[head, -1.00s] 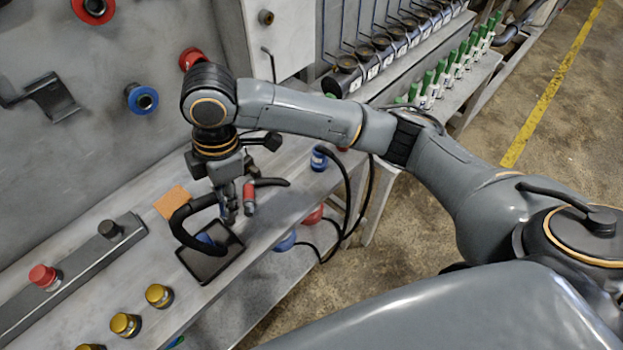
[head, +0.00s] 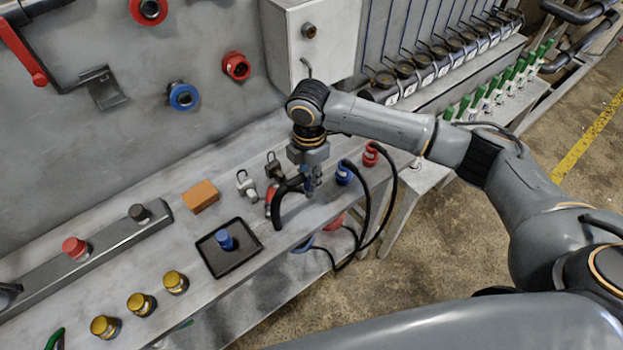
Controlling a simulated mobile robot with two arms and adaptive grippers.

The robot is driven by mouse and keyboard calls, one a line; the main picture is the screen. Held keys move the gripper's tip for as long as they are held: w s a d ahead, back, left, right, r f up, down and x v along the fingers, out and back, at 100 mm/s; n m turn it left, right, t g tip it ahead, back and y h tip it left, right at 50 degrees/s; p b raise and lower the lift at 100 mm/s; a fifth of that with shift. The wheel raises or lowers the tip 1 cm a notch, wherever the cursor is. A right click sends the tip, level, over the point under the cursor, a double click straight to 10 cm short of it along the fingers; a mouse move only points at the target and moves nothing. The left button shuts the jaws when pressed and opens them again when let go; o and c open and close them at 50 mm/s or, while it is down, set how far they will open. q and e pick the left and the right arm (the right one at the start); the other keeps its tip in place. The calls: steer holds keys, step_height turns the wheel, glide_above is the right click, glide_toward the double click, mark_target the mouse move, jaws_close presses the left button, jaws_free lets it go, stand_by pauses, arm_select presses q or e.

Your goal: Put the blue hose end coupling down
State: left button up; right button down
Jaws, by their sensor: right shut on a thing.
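My right gripper (head: 313,186) points down over the front part of the bench (head: 330,207). It is shut on the blue hose end coupling (head: 316,176), of which only a little blue shows between the fingers. A thick black curved hose (head: 281,207) runs from it to the left and bends down toward the bench. I cannot tell whether coupling or hose touches the bench. A black square tray (head: 213,262) lies left of the gripper, with a small blue fitting (head: 226,241) in it. My left gripper is not in view.
A silver padlock (head: 246,186), a black padlock (head: 273,167) and a red item (head: 271,198) stand close left of the gripper. Blue (head: 344,174) and red (head: 371,155) hose ends are close right. An orange block (head: 201,196) lies behind the tray. Brass caps (head: 141,303) stand front left.

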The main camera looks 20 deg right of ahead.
steer(key=shift+w+d+f, duration=0.25)
steer(key=shift+w+f, duration=0.15)
steer(key=shift+f, duration=0.1)
step_height(320, 180, down, 3)
steer(key=shift+w+d+p, duration=0.1)
steer(key=shift+p, duration=0.85)
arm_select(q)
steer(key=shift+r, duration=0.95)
arm_select(e)
steer(key=shift+f, duration=0.25)
steer(key=c, duration=1.1)
jaws_free()
step_height(320, 180, up, 11)
steer(key=b, duration=0.3)
steer(key=shift+f, duration=0.15)
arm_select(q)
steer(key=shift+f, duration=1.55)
arm_select(e)
steer(key=shift+r, duration=0.7)
